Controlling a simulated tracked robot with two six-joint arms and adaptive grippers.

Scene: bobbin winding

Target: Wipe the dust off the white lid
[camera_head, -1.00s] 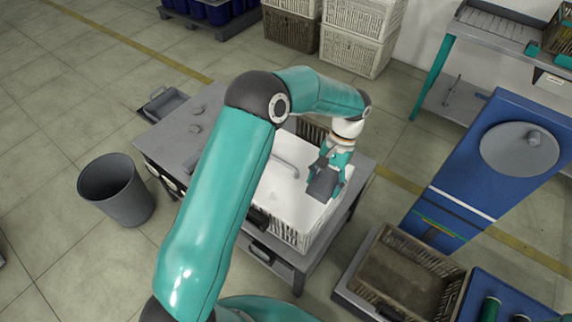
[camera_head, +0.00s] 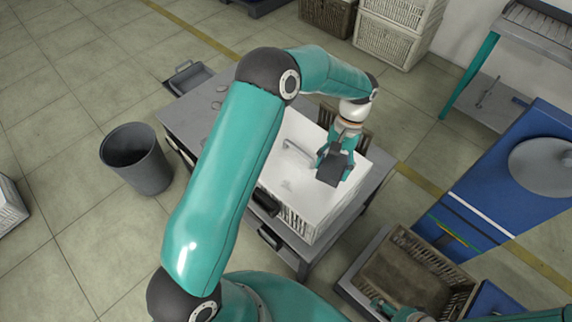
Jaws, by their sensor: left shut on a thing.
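The white lid (camera_head: 308,196) lies flat on top of a white slatted crate (camera_head: 294,222) on the grey table. It has a light handle (camera_head: 300,149), and a faint grey smudge shows on its surface left of my gripper. My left gripper (camera_head: 337,157) is over the lid's right part, shut on a dark grey block (camera_head: 331,175). I cannot tell whether the block touches the lid. My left arm hides the lid's left side. A teal and dark part at the bottom edge looks like my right gripper (camera_head: 398,313); its fingers are unclear.
A brown crate (camera_head: 410,275) is at the lower right, near a blue surface (camera_head: 490,185). White crates (camera_head: 392,38) are stacked at the back.

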